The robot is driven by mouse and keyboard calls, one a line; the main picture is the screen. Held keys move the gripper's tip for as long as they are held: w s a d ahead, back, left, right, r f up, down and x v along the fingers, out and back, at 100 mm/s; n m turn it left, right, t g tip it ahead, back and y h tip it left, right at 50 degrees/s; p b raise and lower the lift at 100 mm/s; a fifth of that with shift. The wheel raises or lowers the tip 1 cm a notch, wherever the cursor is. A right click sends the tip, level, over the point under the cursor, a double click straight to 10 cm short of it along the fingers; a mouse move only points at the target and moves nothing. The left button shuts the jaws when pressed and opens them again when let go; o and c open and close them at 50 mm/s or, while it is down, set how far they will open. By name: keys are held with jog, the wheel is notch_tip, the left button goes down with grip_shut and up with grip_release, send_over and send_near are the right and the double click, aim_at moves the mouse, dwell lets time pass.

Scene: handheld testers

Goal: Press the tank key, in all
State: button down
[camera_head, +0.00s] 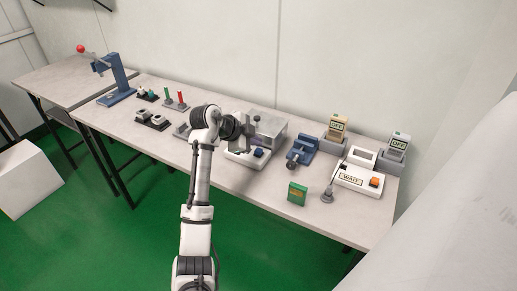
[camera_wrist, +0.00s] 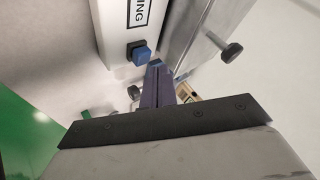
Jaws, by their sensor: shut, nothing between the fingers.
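The tank unit (camera_head: 270,132) stands mid-table in the head view, a grey box with a dark knob on top. On the white base in front of it is a blue key (camera_head: 259,153). The wrist view shows the blue key (camera_wrist: 141,54) on a white panel, beside a label of which "NING" is readable. My gripper (camera_wrist: 157,72) is shut and empty, its fingertips just beside the key in that picture. I cannot tell whether they touch it. In the head view my wrist partly hides the unit's left side, and the fingertips are not clear.
A blue vise (camera_head: 302,152), a green box (camera_head: 297,193) and a "WAIT" device (camera_head: 355,178) with an orange key stand to the right. Two "OFF" testers (camera_head: 338,127) stand behind. A lever press (camera_head: 118,80) is far left. The front table strip is mostly clear.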

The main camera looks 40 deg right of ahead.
aim_at(255, 151)
jog(key=shift+r+p, duration=1.7)
jog(key=shift+r, duration=0.85)
jog(key=shift+f, duration=0.1)
